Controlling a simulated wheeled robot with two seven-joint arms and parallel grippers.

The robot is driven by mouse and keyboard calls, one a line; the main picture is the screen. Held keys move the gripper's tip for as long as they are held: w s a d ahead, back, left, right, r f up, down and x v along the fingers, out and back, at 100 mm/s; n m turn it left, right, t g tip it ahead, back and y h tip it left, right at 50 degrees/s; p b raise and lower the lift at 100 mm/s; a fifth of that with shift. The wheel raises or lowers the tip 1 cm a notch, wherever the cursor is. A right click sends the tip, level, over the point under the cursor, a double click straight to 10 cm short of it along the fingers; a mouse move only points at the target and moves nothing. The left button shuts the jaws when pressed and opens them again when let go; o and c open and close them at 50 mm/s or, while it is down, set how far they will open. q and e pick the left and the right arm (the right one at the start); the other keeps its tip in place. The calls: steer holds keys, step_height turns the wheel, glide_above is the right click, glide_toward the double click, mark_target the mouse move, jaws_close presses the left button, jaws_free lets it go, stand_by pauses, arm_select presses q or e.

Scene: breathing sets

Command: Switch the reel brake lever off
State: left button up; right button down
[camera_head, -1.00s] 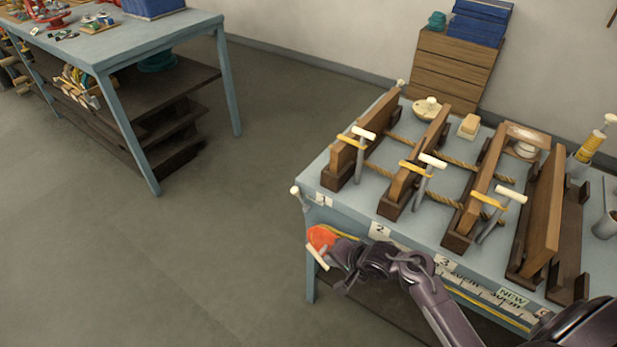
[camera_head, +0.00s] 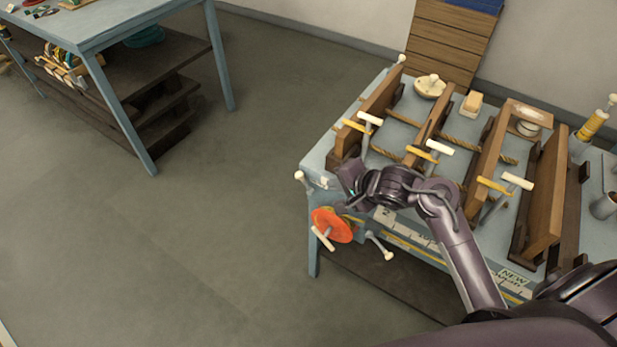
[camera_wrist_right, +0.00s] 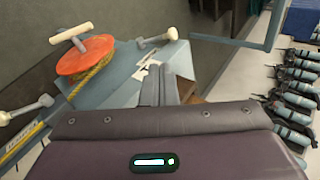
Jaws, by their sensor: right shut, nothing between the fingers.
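The orange reel (camera_head: 336,226) with a pale crank handle is on the front of the blue bench near its left corner. It also shows in the right wrist view (camera_wrist_right: 85,57), with rope on it. One white-knobbed lever (camera_head: 379,246) sticks out low to the right of the reel; another (camera_head: 301,177) is at the bench's corner. Both show in the wrist view, left (camera_wrist_right: 27,107) and right (camera_wrist_right: 158,39) of the reel. I cannot tell which is the brake lever. My right gripper (camera_head: 349,178) is shut and empty above the reel by the bench edge. My left gripper is out of view.
The blue bench (camera_head: 455,125) holds wooden frames with ropes and white T-handles, close behind my right arm. A bowl (camera_head: 430,87) and a small block (camera_head: 472,102) stand at the back. Another table (camera_head: 110,20) is at the left. The floor between is clear.

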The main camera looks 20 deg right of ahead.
mark_target(302, 177)
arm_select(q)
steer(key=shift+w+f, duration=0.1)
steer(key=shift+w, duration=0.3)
arm_select(e)
steer(key=shift+w+a+r+x, duration=0.1)
steer(key=shift+w+r+x, duration=0.1)
steer(key=shift+x, duration=1.8)
steer(key=shift+w+a+r+x, duration=0.1)
steer(key=shift+w+r+x, duration=0.15)
steer(key=shift+x, duration=1.8)
steer(key=shift+w+r+x, duration=0.15)
steer(key=shift+r+x, duration=0.05)
steer(key=shift+x, duration=1.8)
